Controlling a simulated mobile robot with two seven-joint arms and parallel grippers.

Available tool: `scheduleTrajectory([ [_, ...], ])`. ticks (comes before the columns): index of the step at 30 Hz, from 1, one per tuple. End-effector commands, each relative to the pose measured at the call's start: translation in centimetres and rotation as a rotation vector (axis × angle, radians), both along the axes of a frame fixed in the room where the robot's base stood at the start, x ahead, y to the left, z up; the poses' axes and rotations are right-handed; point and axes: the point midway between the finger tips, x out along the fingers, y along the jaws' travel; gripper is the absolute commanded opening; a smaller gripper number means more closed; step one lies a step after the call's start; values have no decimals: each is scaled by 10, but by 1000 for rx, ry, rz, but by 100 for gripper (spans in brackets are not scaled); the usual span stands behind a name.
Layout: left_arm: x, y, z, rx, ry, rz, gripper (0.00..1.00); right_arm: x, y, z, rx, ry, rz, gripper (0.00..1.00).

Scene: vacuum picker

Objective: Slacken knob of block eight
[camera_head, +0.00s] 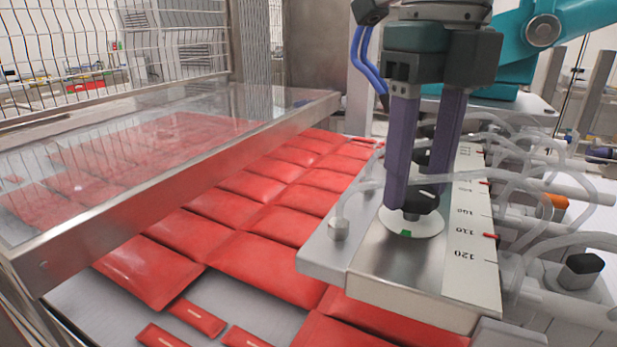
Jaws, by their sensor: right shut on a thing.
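My right gripper (417,196) comes down from above on the teal arm, its two purple fingers pointing down. It is shut on a black knob (423,202), with one finger on each side. The knob sits over a white disc (408,226) with a green mark, on top of a metal block (385,268) beside a printed scale (472,262). No block number is readable, so I cannot tell from the picture that this is block eight. Another dark knob (422,158) shows partly behind the fingers. My left gripper is not in view.
Clear hoses (545,190) loop at the right, near another black knob (581,264). Red packets (270,225) lie in rows below at the left, under a clear framed cover (130,150). A wire fence (110,50) stands behind.

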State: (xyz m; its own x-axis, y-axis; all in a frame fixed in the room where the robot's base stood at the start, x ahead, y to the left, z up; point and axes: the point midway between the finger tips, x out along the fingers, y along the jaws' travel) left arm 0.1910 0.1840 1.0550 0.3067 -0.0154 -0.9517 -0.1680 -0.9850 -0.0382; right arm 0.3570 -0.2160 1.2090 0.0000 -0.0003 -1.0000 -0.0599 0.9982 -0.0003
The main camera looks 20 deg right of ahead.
Motion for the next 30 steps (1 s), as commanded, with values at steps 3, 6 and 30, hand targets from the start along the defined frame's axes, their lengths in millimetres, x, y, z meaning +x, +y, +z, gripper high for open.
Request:
scheduleTrajectory([
  [3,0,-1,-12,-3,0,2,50,0,1,-2,1,-3,110,0],
  [6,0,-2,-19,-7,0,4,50,0,1,-2,1,-2,206,0],
  [30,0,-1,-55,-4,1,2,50,0,1,0,0,-2,861,0],
])
